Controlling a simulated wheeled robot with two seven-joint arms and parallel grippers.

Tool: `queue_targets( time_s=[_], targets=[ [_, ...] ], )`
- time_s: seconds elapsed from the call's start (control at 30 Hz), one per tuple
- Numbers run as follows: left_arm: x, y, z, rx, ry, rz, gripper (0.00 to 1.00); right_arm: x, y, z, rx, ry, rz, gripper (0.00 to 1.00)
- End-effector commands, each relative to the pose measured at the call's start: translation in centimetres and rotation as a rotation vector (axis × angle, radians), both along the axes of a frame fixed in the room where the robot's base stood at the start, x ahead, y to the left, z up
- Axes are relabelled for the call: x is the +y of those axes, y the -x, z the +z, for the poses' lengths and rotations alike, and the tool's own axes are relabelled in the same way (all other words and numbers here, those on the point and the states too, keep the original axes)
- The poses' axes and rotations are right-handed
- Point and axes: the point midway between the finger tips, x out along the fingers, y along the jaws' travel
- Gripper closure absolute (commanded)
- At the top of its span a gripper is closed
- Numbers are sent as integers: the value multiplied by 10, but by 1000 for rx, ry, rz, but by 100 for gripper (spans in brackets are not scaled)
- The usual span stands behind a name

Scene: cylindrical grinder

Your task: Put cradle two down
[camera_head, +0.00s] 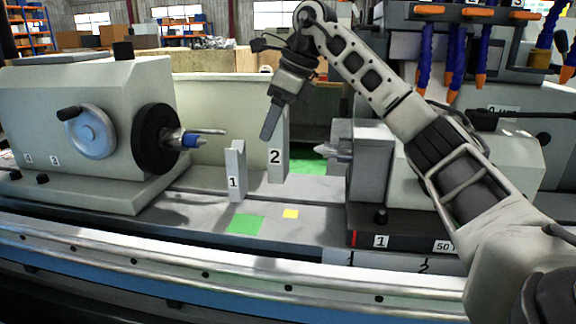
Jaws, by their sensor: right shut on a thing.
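Cradle two (275,158), a tall grey block with a "2" label, is upright over the machine table, right of cradle one. My right gripper (270,130) reaches down from above and is shut on its upper part, which the fingers partly hide. I cannot tell whether its base touches the table. Cradle one (235,172), a grey upright block with a "1" label and a notched top, stands on the table to the left. My left gripper is not in view.
A green patch (243,224) and a small yellow patch (290,213) mark the table (200,205) in front. The headstock (95,125) with its pointed centre is at left; the tailstock (370,160) is at right. Hoses (427,55) hang at upper right.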

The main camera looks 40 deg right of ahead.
Motion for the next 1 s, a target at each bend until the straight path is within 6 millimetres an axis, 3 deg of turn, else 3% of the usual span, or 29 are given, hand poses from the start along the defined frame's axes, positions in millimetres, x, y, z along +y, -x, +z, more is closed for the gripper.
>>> queue_targets(
  time_s=[0.23,0.5,0.77,1.0],
  targets=[
    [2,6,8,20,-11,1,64,-51,-28,-20,0,-4,-5,100],
    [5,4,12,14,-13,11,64,-82,-45,-66,-2,-3,-1,100],
    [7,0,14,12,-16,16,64,-94,-52,-83,-4,-2,0,100],
    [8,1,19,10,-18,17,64,-95,-52,-111,-3,-1,1,100]
  ],
)
